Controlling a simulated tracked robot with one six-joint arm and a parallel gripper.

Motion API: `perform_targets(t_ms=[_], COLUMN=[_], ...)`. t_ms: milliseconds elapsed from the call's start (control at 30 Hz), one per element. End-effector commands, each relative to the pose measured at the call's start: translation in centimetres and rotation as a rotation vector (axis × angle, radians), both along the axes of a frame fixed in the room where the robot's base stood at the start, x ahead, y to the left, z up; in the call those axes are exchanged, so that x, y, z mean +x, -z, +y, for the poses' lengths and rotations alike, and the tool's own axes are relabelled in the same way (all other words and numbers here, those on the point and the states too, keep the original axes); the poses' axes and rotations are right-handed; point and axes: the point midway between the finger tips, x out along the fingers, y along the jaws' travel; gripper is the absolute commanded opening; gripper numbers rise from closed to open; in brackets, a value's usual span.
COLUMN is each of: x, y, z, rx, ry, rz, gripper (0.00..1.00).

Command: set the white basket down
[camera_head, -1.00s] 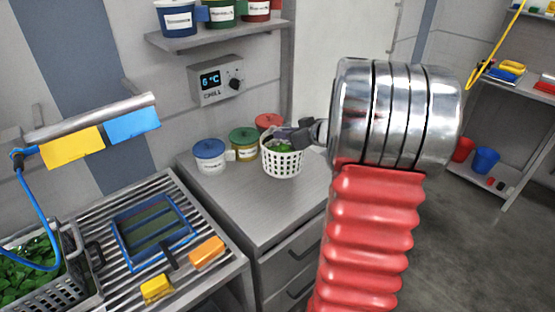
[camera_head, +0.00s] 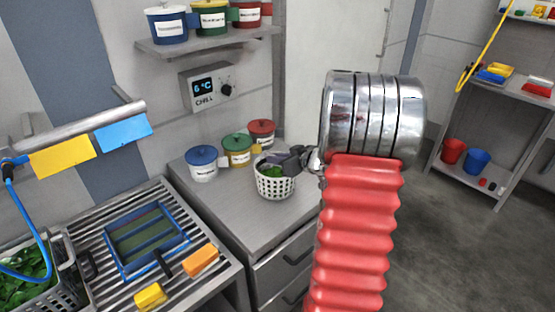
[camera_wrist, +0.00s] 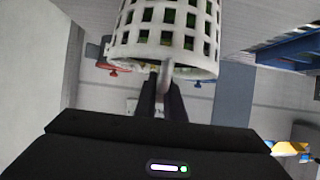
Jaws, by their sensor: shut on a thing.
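The white basket (camera_head: 275,183) is a small round perforated basket with green leaves inside. In the head view it is at the grey counter (camera_head: 222,216), upright, in front of the lidded pots. I cannot tell whether its base touches the counter. My gripper (camera_head: 293,160) reaches it from the right and is shut on its rim or handle side. In the wrist view the basket (camera_wrist: 165,40) fills the top middle, and the dark fingers (camera_wrist: 163,100) close on a pale tab below it. The exact contact is partly hidden.
A ribbed rack (camera_head: 88,224) with a blue tray (camera_head: 147,235) lies left. The counter in front of the basket is clear.

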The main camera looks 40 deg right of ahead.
Motion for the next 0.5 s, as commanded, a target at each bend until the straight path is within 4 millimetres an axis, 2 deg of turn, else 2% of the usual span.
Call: perform_targets(t_ms=[400,433,500], x=[0.06,0.03,0.03], y=[0.45,0.51,0.50], z=[0.02,0.05,0.05], rx=[-0.002,-0.001,-0.001], ry=[-0.001,0.000,0.000], rz=[-0.002,0.000,0.000], gripper=[0.00,0.11,0.16])
